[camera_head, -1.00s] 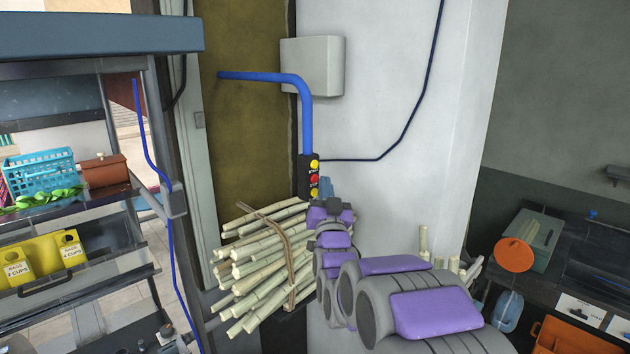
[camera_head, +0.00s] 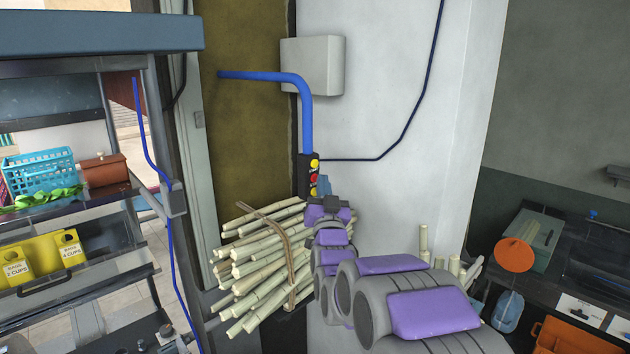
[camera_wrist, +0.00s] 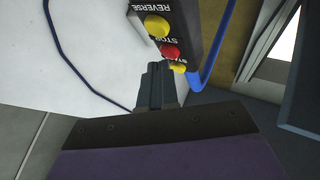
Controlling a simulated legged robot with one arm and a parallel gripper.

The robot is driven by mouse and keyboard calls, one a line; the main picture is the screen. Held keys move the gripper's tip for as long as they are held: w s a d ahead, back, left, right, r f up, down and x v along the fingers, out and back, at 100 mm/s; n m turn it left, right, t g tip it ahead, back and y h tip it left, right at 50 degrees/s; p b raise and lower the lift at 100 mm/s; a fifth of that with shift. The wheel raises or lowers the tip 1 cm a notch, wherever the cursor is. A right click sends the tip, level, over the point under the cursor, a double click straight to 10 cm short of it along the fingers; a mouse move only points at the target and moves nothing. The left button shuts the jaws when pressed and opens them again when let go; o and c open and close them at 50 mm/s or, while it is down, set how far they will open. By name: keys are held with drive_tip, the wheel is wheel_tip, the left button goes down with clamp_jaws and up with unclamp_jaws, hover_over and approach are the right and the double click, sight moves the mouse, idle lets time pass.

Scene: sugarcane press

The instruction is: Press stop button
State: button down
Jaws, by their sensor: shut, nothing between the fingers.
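A black control box (camera_head: 304,176) hangs at the lower end of a blue pipe, with a red button (camera_head: 313,178) between two yellow buttons. In the wrist view the box (camera_wrist: 192,22) appears upside down, with the label REVERSE by one yellow button (camera_wrist: 157,26) and STOP by the red button (camera_wrist: 170,51). My gripper (camera_head: 323,185) also shows just right of the box in the head view.
A tied bundle of sugarcane (camera_head: 262,262) lies below and left of the box. A grey wall box (camera_head: 312,65) is above, and a dark cable (camera_head: 408,115) runs along the white wall. A shelf with a blue basket (camera_head: 40,172) stands at left.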

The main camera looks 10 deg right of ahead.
drive_tip(key=shift+w+a, duration=0.25)
drive_tip(key=shift+w, duration=0.1)
idle(0.7)
idle(0.4)
drive_tip(key=shift+s+d+b, duration=0.5)
drive_tip(key=shift+s, duration=0.2)
drive_tip(key=s+d+b, duration=0.1)
drive_tip(key=s, duration=0.1)
drive_tip(key=s+d+b, duration=0.1)
drive_tip(key=s+d, duration=0.1)
idle(0.4)
idle(0.5)
